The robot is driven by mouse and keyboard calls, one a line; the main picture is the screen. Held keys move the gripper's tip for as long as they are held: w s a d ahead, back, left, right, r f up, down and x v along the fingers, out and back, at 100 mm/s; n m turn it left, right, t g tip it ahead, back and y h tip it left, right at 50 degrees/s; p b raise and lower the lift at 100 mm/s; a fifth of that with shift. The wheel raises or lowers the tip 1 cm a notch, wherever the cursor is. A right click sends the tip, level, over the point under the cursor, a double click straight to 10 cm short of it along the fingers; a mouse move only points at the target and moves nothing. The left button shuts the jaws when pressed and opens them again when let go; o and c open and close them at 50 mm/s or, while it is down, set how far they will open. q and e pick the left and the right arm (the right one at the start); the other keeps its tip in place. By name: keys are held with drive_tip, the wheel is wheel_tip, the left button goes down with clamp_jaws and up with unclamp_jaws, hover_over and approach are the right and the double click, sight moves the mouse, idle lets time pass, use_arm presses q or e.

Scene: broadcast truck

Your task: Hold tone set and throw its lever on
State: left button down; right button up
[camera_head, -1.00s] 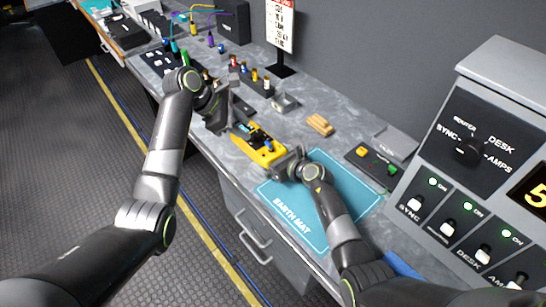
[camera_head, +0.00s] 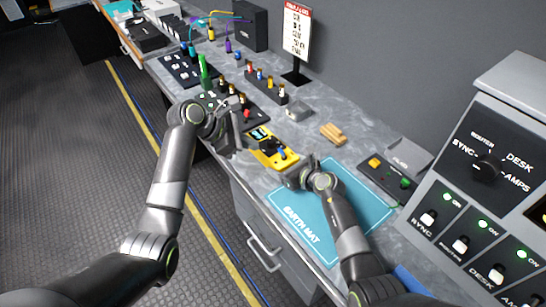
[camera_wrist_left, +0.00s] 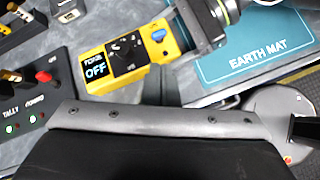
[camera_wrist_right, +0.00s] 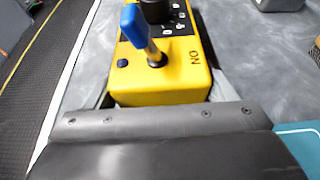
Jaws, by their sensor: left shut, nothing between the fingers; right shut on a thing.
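The tone set (camera_head: 268,148) is a yellow box on the grey bench beside the earth mat. Its display reads "TONE OFF" in the left wrist view (camera_wrist_left: 148,84), next to a black knob. Its blue-tipped lever (camera_wrist_right: 134,27) leans away from the printed "ON" in the right wrist view. The lever also shows in the left wrist view (camera_wrist_left: 158,36). My right gripper (camera_head: 294,174) is shut on the tone set's near end. My left gripper (camera_head: 239,128) is shut and empty, close to the far, display end; whether it touches the box is unclear.
The teal earth mat (camera_head: 335,212) lies beneath my right arm. A wooden block (camera_head: 333,133) and a small grey box (camera_head: 298,111) stand behind. A control console (camera_head: 480,190) is at right.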

sight(282, 154)
use_arm(q)
drive_tip(key=s+a+f+n+t+h, duration=0.2)
drive_tip(key=s+a+f+n+t, duration=0.1)
drive_tip(key=s+a+n+t, duration=0.1)
drive_tip(key=shift+s+a+n, duration=0.5)
drive_tip(key=shift+s+n, duration=0.4)
drive_tip(key=shift+s, duration=0.4)
drive_tip(key=x, duration=1)
drive_tip(key=shift+w+d+r, duration=0.2)
drive_tip(key=shift+w+d, duration=0.15)
drive_tip(key=shift+d, duration=0.15)
drive_tip(key=shift+w+d+r, duration=0.2)
drive_tip(key=shift+w+d, duration=0.1)
drive_tip(key=shift+d, duration=0.15)
drive_tip(key=shift+w+d+r, duration=0.25)
drive_tip(key=shift+w+d, duration=0.25)
drive_tip(key=shift+d, duration=0.1)
